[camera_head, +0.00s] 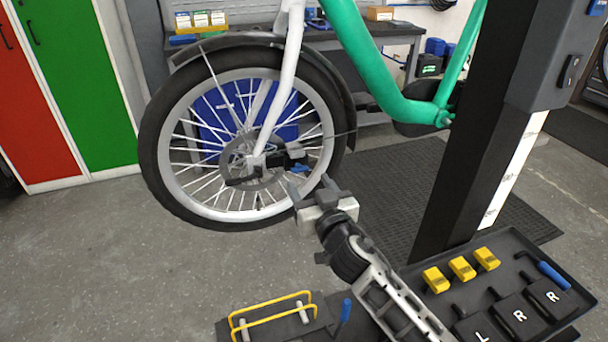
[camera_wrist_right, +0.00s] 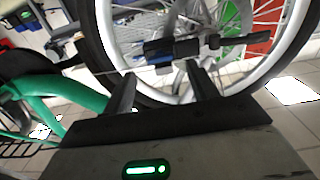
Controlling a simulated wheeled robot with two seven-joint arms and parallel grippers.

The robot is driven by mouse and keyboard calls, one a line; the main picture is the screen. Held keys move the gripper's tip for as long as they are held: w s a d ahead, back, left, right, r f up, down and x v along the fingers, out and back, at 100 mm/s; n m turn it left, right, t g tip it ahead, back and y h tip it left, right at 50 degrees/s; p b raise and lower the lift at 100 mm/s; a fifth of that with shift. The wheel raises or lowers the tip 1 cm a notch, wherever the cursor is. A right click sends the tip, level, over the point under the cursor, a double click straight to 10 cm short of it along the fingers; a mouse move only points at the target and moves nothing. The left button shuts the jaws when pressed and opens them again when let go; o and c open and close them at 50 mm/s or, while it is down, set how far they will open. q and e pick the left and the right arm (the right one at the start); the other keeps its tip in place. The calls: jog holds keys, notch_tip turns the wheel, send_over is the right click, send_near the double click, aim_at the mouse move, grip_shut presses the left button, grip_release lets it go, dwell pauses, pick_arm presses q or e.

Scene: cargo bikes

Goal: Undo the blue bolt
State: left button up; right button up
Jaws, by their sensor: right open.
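The blue bolt (camera_head: 300,169) is a small blue piece on the black brake caliper (camera_head: 284,158) by the front wheel's hub. I see no contact with the bolt. My left gripper is not in view.
The spoked front wheel (camera_head: 165,170) and green frame (camera_head: 372,75) hang before a workbench (camera_head: 385,32). A black post (camera_head: 470,130) stands at right. A black tray (camera_head: 560,308) holds yellow blocks and a blue-handled tool. A yellow wire rack (camera_head: 272,309) sits at the bottom.

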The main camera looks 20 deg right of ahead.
aim_at(301, 171)
jog(key=shift+w+a, duration=0.15)
jog(key=shift+w, duration=1.95)
jog(key=c, duration=1)
